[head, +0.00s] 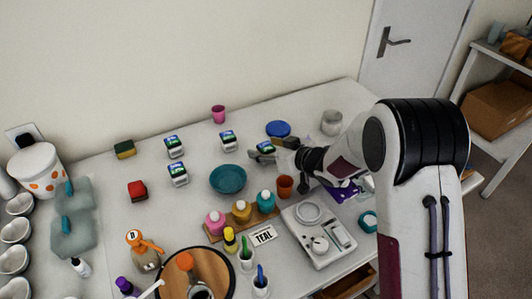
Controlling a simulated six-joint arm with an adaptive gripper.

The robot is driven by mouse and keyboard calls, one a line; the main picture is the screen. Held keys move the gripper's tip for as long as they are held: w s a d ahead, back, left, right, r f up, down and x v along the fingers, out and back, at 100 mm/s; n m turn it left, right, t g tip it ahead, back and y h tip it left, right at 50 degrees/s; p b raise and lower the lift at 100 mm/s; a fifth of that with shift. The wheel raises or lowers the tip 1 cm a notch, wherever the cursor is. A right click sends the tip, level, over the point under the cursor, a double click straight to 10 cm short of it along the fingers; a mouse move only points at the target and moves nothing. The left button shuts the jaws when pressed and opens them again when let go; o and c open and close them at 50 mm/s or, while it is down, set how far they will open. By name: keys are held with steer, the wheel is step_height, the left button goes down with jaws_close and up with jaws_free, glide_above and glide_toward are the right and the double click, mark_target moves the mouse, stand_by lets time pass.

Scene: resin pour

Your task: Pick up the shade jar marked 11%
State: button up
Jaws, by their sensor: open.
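Several small dark jars with blue and green labels stand on the white table in the head view: one at the back left (174,146), one in front of it (178,174), one at the back middle (228,140), and one at my gripper (266,147). Their markings are too small to read, so I cannot tell which one says 11%. My gripper (258,156) reaches in from the right, low over the table, with its fingers open beside the rightmost jar. The fingers partly hide that jar; I cannot tell whether they touch it.
A blue disc (278,129) and grey jar (331,122) are behind.

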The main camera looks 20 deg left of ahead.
mark_target(266, 147)
steer(key=c, duration=1.4)
steer(key=shift+o, duration=0.2)
steer(key=shift+r, duration=0.1)
steer(key=shift+r, duration=4.95)
